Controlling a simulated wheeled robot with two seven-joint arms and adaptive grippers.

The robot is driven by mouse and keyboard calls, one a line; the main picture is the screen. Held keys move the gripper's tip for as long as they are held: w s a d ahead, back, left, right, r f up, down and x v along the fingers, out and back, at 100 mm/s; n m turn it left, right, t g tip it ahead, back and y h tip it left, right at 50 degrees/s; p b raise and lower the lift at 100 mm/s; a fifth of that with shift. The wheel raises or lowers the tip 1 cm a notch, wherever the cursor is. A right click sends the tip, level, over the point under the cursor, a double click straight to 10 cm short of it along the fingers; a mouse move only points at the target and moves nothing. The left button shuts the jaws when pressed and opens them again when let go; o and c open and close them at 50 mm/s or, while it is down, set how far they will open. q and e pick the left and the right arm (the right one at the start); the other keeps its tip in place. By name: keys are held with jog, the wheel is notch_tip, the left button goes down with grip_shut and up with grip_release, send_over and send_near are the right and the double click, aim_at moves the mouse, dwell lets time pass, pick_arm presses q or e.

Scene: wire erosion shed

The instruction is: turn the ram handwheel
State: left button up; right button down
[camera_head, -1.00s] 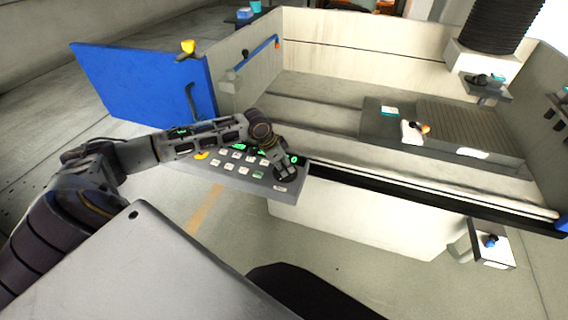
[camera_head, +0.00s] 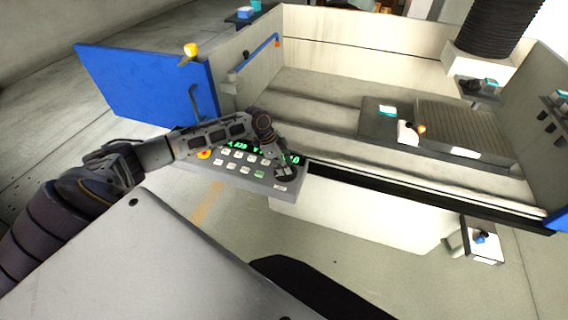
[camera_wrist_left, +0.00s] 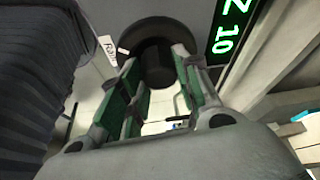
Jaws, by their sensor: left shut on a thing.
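The ram handwheel (camera_head: 286,175) is a dark round wheel at the right end of the grey control panel (camera_head: 235,182). In the left wrist view the handwheel (camera_wrist_left: 139,32) shows as a dark disc with a dark knob (camera_wrist_left: 158,64) standing out from it. My left gripper (camera_head: 281,163) reaches down over the wheel from the left. In the left wrist view my left gripper (camera_wrist_left: 156,75) has its green-padded fingers on either side of the knob, shut on it. The fingers hide part of the wheel. My right gripper is not in view.
The panel has several white buttons, an orange button (camera_head: 204,154) and a green display (camera_head: 294,159). A blue door (camera_head: 145,85) stands open at the left. Behind is the machine tank with a grey ribbed block (camera_head: 460,128). Open floor lies in front of the panel.

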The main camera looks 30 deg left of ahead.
pick_arm(q)
jog(key=m, duration=0.2)
jog(key=m+g, duration=0.1)
jog(key=m, duration=0.1)
jog(key=shift+w+g, duration=0.15)
jog(key=shift+g, duration=0.15)
jog(key=shift+m+g+b, duration=0.35)
jog(key=shift+m+g, duration=0.35)
jog(key=shift+m, duration=1.2)
jog(key=o, duration=1)
jog(key=v, duration=1.2)
jog(key=shift+a+f, duration=0.1)
